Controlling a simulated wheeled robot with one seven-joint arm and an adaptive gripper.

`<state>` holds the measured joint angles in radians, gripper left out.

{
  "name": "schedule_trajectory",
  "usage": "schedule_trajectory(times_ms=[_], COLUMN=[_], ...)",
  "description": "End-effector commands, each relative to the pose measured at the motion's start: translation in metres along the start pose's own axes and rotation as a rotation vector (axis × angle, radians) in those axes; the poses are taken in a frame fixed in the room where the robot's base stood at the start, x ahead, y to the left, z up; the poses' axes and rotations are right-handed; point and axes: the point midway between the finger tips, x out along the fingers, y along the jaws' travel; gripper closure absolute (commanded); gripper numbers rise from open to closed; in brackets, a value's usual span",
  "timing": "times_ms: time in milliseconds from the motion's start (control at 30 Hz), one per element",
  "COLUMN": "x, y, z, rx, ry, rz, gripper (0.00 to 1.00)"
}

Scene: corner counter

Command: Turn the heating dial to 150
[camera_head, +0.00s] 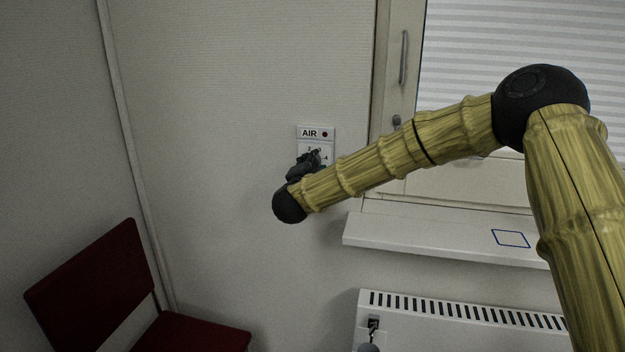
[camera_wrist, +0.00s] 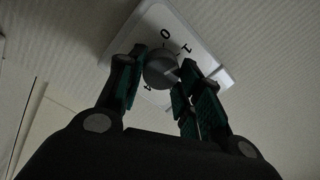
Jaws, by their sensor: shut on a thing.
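A white wall plate labelled AIR (camera_head: 315,132) carries a dial with numbers around it. In the wrist view the plate (camera_wrist: 205,52) shows a grey round dial (camera_wrist: 160,68) with 0, 1 and what looks like 4 around it. My gripper (camera_wrist: 158,70) has its green-padded fingers on both sides of this dial and is shut on it. In the head view my gripper (camera_head: 312,160) covers much of the plate. No mark reading 150 shows. A dark fitting (camera_head: 373,323) with a grey knob (camera_head: 368,347) sits on the radiator, cut by the frame's lower edge.
A white radiator (camera_head: 470,335) stands below a white sill (camera_head: 440,238) with a blue outlined square. A window with blinds (camera_head: 520,45) and a handle (camera_head: 403,57) is at right. A red chair (camera_head: 95,275) stands lower left. The wall left of the plate is clear.

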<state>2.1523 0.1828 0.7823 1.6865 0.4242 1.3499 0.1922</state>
Motion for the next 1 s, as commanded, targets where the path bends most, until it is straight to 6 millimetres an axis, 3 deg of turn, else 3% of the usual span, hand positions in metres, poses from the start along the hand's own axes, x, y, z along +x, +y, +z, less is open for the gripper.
schedule_trajectory(times_ms=[67,1000], x=[0.0001,0.0002], y=[0.0095,0.0089], z=[0.003,0.004], rx=[0.072,0.89], ry=[0.004,0.036], rz=[0.001,-0.006], gripper=[0.88,0.88])
